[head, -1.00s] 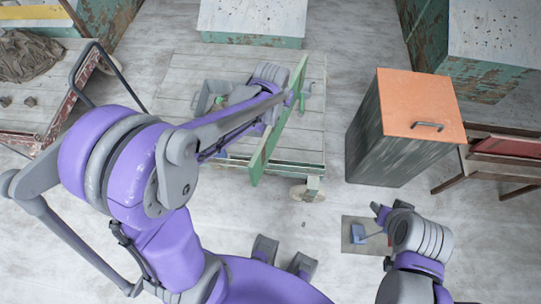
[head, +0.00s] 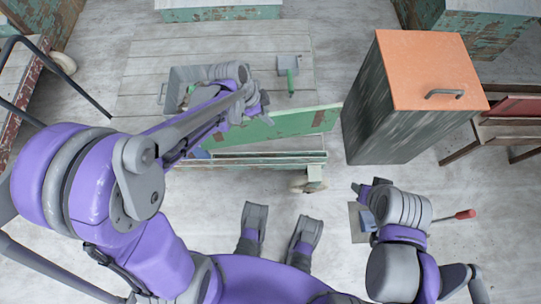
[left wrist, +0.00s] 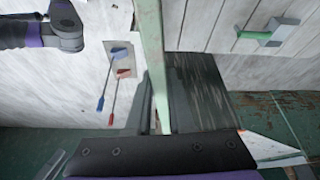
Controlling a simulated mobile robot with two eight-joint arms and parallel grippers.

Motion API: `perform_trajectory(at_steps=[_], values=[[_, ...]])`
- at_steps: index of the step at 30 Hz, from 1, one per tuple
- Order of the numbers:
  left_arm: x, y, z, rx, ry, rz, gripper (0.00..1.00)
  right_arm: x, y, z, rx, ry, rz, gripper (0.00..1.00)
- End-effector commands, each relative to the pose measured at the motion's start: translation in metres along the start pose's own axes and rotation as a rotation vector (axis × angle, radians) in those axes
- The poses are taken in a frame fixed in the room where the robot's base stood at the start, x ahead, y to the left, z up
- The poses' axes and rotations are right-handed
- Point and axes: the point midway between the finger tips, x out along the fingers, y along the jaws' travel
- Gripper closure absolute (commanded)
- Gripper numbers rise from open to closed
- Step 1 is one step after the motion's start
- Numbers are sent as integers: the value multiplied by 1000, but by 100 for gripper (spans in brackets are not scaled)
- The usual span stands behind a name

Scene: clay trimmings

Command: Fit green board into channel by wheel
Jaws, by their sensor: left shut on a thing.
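My left gripper (head: 262,112) is shut on the green board (head: 305,122), which is long, thin and worn. The board stands on edge above the front side of the cart and slants slightly up to the right. Below it, parallel rails with a narrow gap, the channel (head: 255,160), run along the cart's front edge, with a wheel (head: 309,183) under their right end. The board appears apart from the rails. In the left wrist view the board (left wrist: 153,55) shows edge-on. My right gripper (head: 364,204) is low over a floor mat; its jaw opening is unclear.
The slatted cart (head: 150,65) carries a grey bin (head: 182,75) and a green-handled dustpan (head: 289,70). A dark cabinet with an orange top (head: 425,65) stands close to the board's right end. A red-handled tool (head: 462,215) lies near my right arm.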

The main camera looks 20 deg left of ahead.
Motion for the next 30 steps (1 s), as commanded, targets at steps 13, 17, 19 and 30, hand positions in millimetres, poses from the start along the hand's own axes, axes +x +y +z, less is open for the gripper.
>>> perform_trajectory(at_steps=[13, 17, 19, 30], values=[[70, 7, 24, 135, -2, 55, 100, 41, 0, 14, 0, -15, 0, 50], [101, 7, 36, 135, -2, 55, 100, 53, 0, 18, 0, -19, 0, 50], [115, 7, 42, 135, -2, 54, 100, 59, 0, 19, 0, -21, 0, 50], [148, 7, 56, 134, -2, 53, 100, 70, 0, 22, 0, -24, 0, 50]])
